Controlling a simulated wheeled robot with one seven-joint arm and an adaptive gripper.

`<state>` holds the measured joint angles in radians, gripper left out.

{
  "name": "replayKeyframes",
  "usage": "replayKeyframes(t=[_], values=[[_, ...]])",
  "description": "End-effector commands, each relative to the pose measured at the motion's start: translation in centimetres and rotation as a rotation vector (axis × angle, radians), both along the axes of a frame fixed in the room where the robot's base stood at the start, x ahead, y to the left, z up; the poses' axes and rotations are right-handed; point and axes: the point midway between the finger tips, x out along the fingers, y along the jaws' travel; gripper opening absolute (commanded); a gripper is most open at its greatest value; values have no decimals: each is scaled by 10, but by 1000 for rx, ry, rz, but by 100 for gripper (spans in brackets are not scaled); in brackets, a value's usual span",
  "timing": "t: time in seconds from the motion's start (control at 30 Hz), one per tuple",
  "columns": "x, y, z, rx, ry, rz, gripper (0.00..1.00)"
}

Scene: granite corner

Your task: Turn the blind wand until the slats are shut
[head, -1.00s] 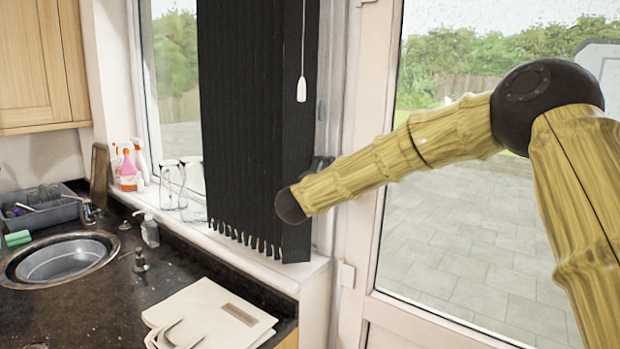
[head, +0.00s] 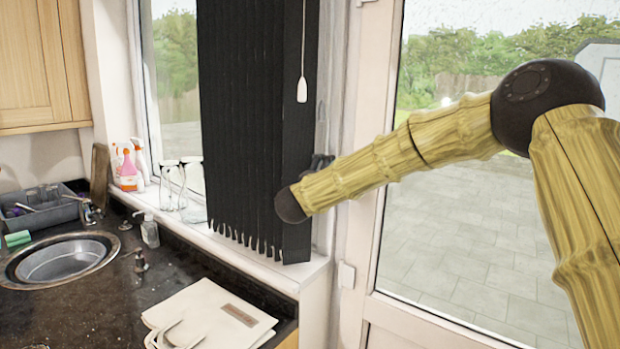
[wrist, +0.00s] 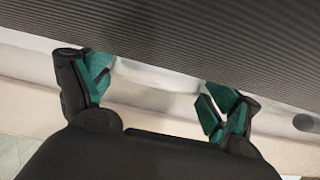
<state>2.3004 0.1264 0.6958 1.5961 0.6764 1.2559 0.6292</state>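The blind (head: 245,120) is a bunch of dark vertical slats at the window in the head view. Its dark ribbed surface (wrist: 190,35) fills the top of the wrist view. The blind wand (head: 302,90) hangs as a thin pale line with a white handle in front of the right-hand slat. My gripper (head: 320,163) is mostly hidden behind my forearm's end, lower than the wand handle and near the blind's right edge. In the wrist view my gripper (wrist: 158,92) has its teal-tipped fingers spread apart. I see no wand between them.
The white sill (head: 265,265) runs under the blind, with glasses (head: 180,180) and spray bottles (head: 127,165) to the left. A cloth bag (head: 210,315) lies on the dark counter near the sink (head: 65,262). A glazed door (head: 480,230) stands to the right.

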Motion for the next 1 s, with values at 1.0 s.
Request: replayKeyframes(t=[1.0], values=[[-1, -4, -4, 3, 6, 0, 100]])
